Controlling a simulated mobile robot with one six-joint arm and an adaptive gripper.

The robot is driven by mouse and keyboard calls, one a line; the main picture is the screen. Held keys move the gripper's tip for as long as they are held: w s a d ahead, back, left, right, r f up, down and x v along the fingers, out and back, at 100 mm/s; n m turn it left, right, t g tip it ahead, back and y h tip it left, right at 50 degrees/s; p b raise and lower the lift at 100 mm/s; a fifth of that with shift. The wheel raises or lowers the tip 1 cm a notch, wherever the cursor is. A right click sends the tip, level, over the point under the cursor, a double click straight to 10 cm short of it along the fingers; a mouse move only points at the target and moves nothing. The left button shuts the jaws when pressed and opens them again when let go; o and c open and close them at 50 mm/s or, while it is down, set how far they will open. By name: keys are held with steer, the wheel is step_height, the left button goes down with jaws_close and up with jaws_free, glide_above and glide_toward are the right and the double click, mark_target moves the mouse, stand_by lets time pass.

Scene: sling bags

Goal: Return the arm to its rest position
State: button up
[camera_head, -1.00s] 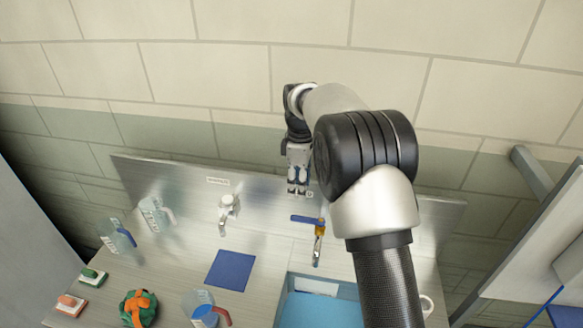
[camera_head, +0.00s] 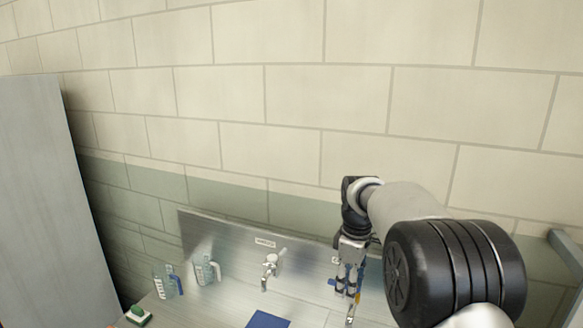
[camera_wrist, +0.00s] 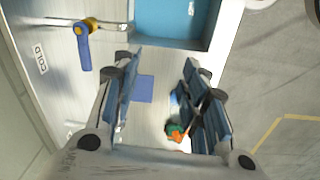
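My arm reaches in from the lower right of the head view, with its dark and silver links bent. My gripper (camera_head: 347,282) hangs pointing down in front of the metal backsplash (camera_head: 215,232), overlapping the blue-handled tap in that view. The wrist view shows my gripper (camera_wrist: 157,68) open, its two fingers well apart with nothing between them. The blue-handled tap (camera_wrist: 84,45) lies left of the fingers there, apart from them.
In the head view, two clear jugs (camera_head: 168,284) (camera_head: 207,270), a silver tap (camera_head: 272,266), a blue square (camera_head: 268,320) and a green-topped item (camera_head: 138,316) stand on the counter. The wrist view shows a blue basin (camera_wrist: 172,22) and an orange-green item (camera_wrist: 175,132).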

steer(key=s+r+m+t+b, duration=0.25)
steer(key=s+m+b, duration=0.45)
steer(key=s, duration=1)
steer(key=s+f+m+t+b, duration=0.1)
steer(key=s+f+m+b, duration=0.1)
steer(key=s+f, duration=0.3)
steer(key=s+f+m+b, duration=0.3)
steer(key=s+f+b, duration=0.2)
steer(key=s, duration=0.8)
steer(key=shift+f+t+b, duration=0.25)
steer(key=shift+t+b, duration=0.05)
steer(key=shift+t, duration=0.05)
